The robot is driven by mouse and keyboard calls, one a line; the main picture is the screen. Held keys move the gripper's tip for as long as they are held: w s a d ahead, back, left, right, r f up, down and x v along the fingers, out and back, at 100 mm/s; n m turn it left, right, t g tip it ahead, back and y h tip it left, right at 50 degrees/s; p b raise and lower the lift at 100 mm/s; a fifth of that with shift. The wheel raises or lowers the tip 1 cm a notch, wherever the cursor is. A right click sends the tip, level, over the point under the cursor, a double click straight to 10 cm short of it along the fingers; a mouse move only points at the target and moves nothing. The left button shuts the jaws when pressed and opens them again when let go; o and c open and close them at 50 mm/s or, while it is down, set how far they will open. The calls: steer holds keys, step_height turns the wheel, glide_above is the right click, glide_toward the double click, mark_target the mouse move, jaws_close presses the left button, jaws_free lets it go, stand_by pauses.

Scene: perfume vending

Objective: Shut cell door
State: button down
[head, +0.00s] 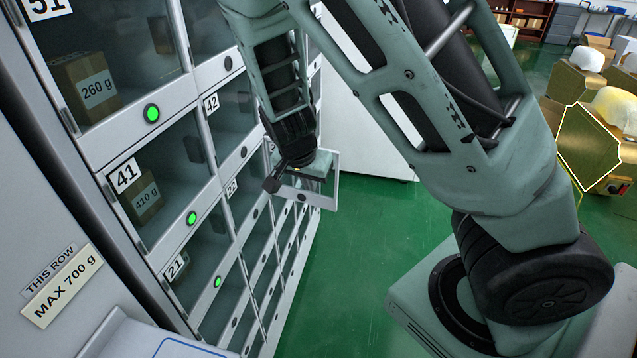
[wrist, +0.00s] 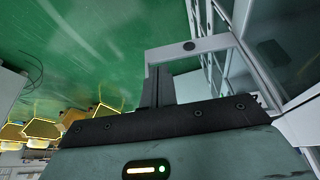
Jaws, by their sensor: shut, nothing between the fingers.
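One cell door (head: 334,182), a clear pane in a pale grey frame, stands open and sticks out from the locker front. In the wrist view its frame (wrist: 190,46) with a dark round spot shows just beyond my fingers. My gripper (head: 272,184) is shut and empty, close beside this door on the locker side. In the wrist view the shut black fingers (wrist: 158,84) overlap the door frame. I cannot tell whether they touch it. My arm hides part of the door and its cell number.
The locker wall (head: 190,85) has several closed glass doors with numbers and round buttons, some lit green. A box (head: 146,193) sits in cell 41. Green floor (head: 350,270) is clear right of the lockers. Yellow-edged crates (head: 590,140) stand at the right.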

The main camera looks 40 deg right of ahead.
steer(key=w+d+f, duration=0.2)
steer(key=d+f, duration=0.1)
steer(key=d, duration=0.1)
steer(key=shift+w+d+f, duration=0.3)
steer(key=shift+w+d, duration=0.05)
stand_by(0.3)
steer(key=w+d+n+t+y+b, duration=0.2)
steer(key=w+d+n+b, duration=0.6)
steer(key=d+b, duration=0.1)
steer(key=w+n+y+p, duration=0.3)
steer(key=w+n+y, duration=0.1)
steer(key=w+n, duration=0.6)
steer(key=shift+w+p, duration=0.3)
steer(key=shift+w, duration=1.4)
